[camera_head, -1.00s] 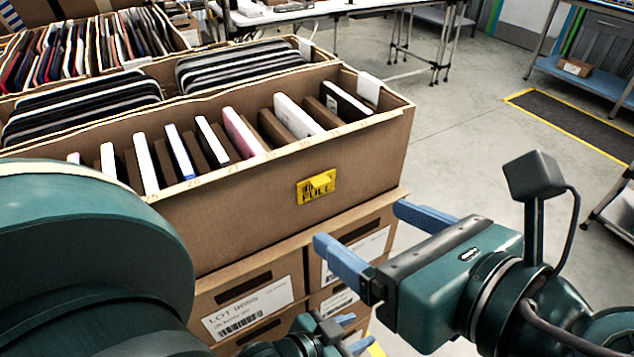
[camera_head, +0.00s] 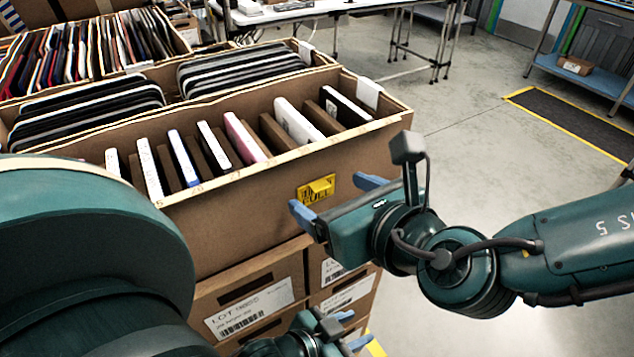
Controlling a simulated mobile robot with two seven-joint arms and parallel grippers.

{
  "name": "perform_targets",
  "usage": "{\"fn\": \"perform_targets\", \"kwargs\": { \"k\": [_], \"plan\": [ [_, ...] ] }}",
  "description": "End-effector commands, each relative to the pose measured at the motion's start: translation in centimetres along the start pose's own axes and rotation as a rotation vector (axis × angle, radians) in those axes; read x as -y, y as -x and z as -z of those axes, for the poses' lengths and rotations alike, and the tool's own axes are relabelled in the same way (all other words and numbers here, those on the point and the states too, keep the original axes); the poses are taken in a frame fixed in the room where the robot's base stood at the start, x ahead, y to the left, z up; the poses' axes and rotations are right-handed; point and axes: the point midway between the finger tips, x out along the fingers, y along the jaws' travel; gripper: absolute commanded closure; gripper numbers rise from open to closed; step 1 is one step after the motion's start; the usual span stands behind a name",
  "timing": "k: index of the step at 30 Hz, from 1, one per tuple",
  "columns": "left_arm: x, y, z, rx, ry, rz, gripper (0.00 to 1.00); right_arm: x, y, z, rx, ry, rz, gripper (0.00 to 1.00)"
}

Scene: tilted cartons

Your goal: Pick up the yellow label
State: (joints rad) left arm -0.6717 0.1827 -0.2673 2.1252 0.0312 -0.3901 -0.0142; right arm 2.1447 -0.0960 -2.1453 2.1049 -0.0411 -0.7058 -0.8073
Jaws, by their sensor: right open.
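The yellow label (camera_head: 317,188) is fixed on the front face of the tilted cardboard carton (camera_head: 235,220), towards its right end. It has dark lettering and a raised tab. My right gripper (camera_head: 330,193) is open and close to the label, its two blue fingers pointing at the carton front. One finger is left of and below the label and the other to its right. I cannot tell whether either touches it. My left gripper (camera_head: 352,330) is low at the bottom, in front of the lower cartons, its blue fingertips apart. Nothing shows between them.
The carton holds a row of upright books or cases (camera_head: 240,138). Labelled cartons (camera_head: 250,310) stand below it. More filled boxes (camera_head: 95,50) are behind.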

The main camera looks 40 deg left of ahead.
Motion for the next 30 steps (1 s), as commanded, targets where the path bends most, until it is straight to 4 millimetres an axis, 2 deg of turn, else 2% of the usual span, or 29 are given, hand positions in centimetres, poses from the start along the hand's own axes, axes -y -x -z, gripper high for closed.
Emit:
{"fn": "perform_targets", "kwargs": {
  "k": [4, 12, 28, 30],
  "plan": [
    [0.0, 0.1, -0.1, 0.008, -0.003, 0.001, 0.61, 0.0, -1.7, 0.0, -0.001, 0.001, 0.000, 0.20],
    [0.1, 0.0, -0.4, 0.014, -0.004, 0.001, 0.61, 0.0, -2.0, 0.0, 0.000, 0.000, 0.000, 0.20],
    [0.1, 0.0, 0.0, 0.006, -0.003, 0.003, 0.61, 0.0, -2.0, 0.0, 0.000, 0.000, 0.000, 0.63],
    [0.2, 0.0, 0.0, 0.006, -0.004, 0.003, 0.61, 0.0, -2.0, 0.0, 0.000, 0.000, 0.000, 0.64]
  ]
}}
